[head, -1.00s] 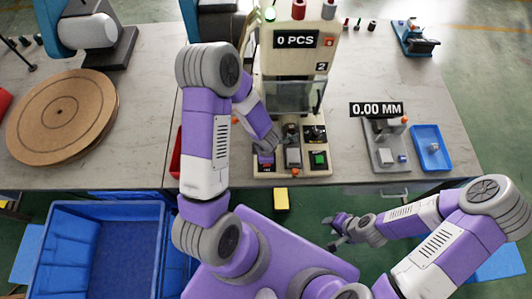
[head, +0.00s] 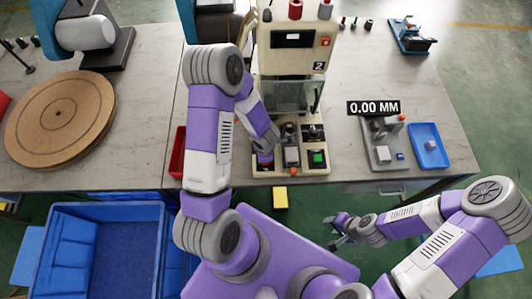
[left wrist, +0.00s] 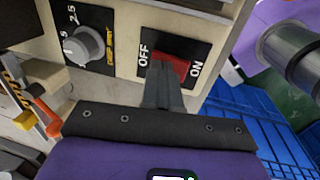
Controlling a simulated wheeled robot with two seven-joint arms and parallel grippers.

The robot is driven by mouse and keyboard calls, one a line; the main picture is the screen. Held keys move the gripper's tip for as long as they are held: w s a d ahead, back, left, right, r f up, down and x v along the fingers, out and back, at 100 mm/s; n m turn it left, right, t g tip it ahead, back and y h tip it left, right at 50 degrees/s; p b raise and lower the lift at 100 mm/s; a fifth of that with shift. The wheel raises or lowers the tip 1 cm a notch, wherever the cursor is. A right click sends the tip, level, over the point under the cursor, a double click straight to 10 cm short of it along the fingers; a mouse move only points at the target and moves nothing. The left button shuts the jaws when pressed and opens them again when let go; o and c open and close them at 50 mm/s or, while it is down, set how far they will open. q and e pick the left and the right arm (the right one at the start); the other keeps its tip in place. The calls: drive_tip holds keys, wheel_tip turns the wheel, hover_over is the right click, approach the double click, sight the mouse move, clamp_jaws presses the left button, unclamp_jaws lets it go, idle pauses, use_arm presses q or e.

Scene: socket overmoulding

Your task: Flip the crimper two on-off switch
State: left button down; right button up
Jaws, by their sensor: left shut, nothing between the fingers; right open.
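Crimper two (head: 291,60) is the cream machine marked "2" at the table's middle; its display is dark. In the left wrist view its red on-off rocker switch (left wrist: 172,66) sits in a black plate with OFF on the left and ON on the right. My left gripper (left wrist: 162,84) is shut and empty, its fingertips right at the rocker and covering part of it; I cannot tell if they touch. In the head view my left wrist hides most of the switch area. My right gripper (head: 338,228) is open and empty, in front of the table, away from the crimper.
A grey dial (left wrist: 84,45) is beside the switch in the wrist view. A green button (head: 318,157) is on the crimper's base. A measuring gauge (head: 382,153) and blue tray (head: 430,146) stand to the right. A red bin (head: 178,152) is left of the crimper.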

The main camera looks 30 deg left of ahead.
use_arm(q)
drive_tip(key=shift+s+f, duration=0.15)
drive_tip(key=shift+s, duration=0.05)
drive_tip(key=shift+s+d+b, duration=0.1)
drive_tip(key=shift+b, duration=0.2)
drive_tip(key=shift+s+d, duration=0.25)
drive_tip(key=shift+s, duration=0.15)
drive_tip(key=shift+r, duration=0.25)
drive_tip(key=shift+r, duration=0.3)
wheel_tip(320, 180, up, 13)
drive_tip(key=s+d+p, duration=0.1)
drive_tip(key=s+p, duration=0.1)
drive_tip(key=p, duration=0.6)
drive_tip(key=shift+s+d, duration=0.2)
drive_tip(key=shift+d, duration=0.1)
drive_tip(key=shift+f, duration=0.1)
